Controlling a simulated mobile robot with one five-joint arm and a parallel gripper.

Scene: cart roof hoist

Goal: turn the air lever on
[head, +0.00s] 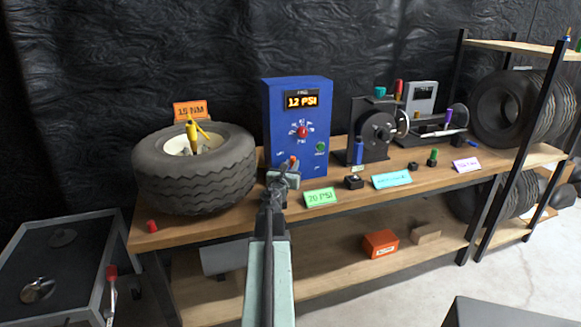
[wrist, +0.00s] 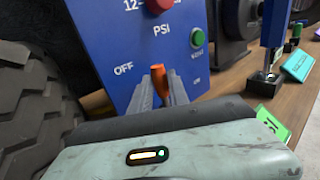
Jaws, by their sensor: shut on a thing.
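The blue air box (head: 283,110) stands on the bench, its display reading 12 PSI and a red knob (head: 302,132) on its front. Low on that front is the air lever, a small orange-red handle (wrist: 158,82) that also shows just above my gripper in the head view (head: 293,159). My gripper (head: 284,172) is at the lower front of the box. In the wrist view, its two grey fingers (wrist: 160,92) are shut on the lever, one on each side. The OFF label is to the left of the lever. The lever's base is hidden by the fingers.
A tyre (head: 195,170) lies close on the left. A green button (head: 320,147) is right of the knob. A green 30 PSI card (head: 320,197) and a small black block (head: 354,181) stand on the bench (head: 400,160) to the right.

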